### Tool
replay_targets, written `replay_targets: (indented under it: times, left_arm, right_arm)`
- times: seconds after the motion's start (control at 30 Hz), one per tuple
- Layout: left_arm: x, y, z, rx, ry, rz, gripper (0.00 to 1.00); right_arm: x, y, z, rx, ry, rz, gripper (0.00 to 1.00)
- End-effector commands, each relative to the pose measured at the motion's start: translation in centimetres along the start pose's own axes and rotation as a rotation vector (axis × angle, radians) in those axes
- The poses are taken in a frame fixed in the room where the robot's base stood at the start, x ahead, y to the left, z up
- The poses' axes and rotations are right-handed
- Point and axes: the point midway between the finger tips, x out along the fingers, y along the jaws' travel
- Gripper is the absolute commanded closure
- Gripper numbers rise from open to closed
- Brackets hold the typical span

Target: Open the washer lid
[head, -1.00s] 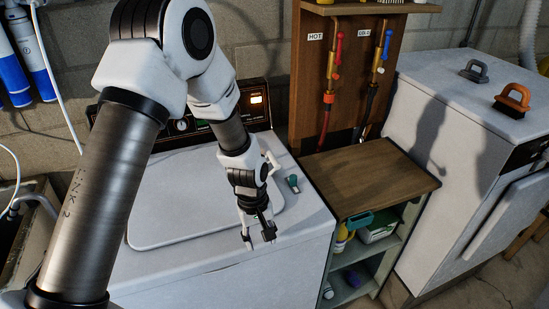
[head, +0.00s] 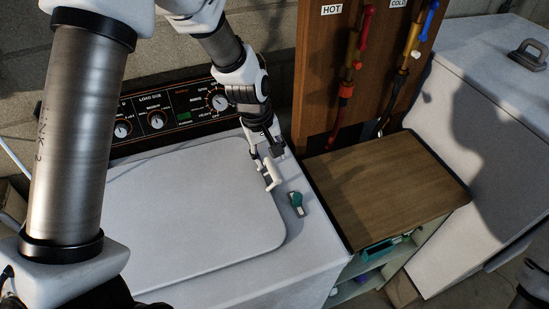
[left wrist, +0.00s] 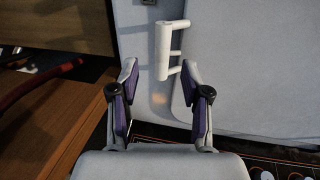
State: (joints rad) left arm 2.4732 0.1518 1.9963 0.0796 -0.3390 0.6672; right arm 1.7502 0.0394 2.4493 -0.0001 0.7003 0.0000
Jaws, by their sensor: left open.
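The white washer lid (head: 200,205) lies flat and closed on the washer top (head: 310,235). A white bar handle (head: 272,175) stands at the lid's right edge; it also shows in the left wrist view (left wrist: 163,50). My left gripper (head: 264,155) is above the washer top, just behind the handle on the control-panel side. In the left wrist view its fingers (left wrist: 159,85) are spread and empty, with the handle ahead, its near end close to the right fingertip. My right gripper is not seen; a dark part, perhaps of my right arm, shows at the lower right corner.
The control panel (head: 175,110) rises behind the lid. A small teal piece (head: 296,203) sits on the washer top, right of the handle. A wooden-topped shelf (head: 385,185) stands to the right, below red and blue taps on a board (head: 325,65).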

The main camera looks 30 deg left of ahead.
Motion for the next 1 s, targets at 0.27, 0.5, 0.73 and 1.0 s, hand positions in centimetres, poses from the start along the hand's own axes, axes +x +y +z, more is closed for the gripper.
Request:
replay_targets:
  times: [0.27, 0.5, 0.73, 1.0]
  left_arm:
    - [5.4, -0.1, 0.1, 0.000, -0.001, -0.004, 0.53]
    - [6.6, -0.1, 0.0, 0.001, 0.002, -0.002, 0.53]
    - [6.6, -0.1, 0.0, 0.001, 0.001, -0.002, 0.92]
    - [6.6, -0.1, 0.0, 0.000, -0.001, -0.002, 1.00]
  right_arm:
    - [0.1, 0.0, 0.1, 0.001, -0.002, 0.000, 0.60]
    - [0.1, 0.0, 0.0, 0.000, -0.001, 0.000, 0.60]
    - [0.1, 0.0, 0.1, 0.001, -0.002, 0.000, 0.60]
    - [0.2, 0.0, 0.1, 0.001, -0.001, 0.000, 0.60]
